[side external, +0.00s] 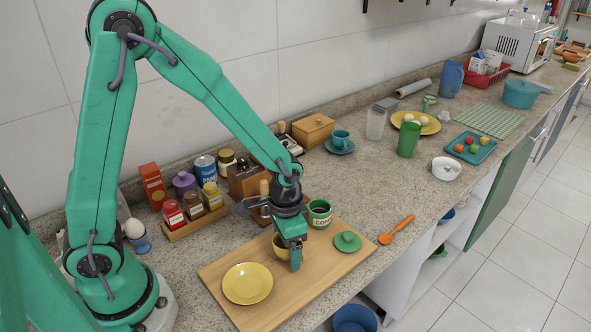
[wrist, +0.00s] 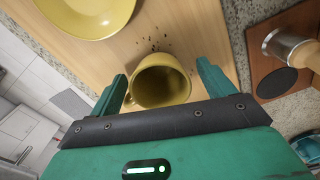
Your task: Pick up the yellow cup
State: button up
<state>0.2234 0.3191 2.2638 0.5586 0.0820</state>
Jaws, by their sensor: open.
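The yellow cup (wrist: 160,82) sits on the wooden board and shows its open mouth in the wrist view. In the side view the cup (side external: 279,250) is partly hidden behind my gripper (side external: 293,258). In the wrist view the two green fingers of my gripper (wrist: 161,88) are apart, one on each side of the cup. The cup lies between them; I cannot tell whether either finger touches it.
A yellow plate (side external: 247,284) lies on the wooden board (side external: 318,268) beside the cup. A green mug (side external: 319,213) and a green lid (side external: 347,241) are close by. An orange spoon (side external: 396,230) lies on the counter to the right. Spice jars (side external: 193,205) stand behind.

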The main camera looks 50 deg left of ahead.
jog(key=shift+f, duration=0.35)
jog(key=c, duration=1.1)
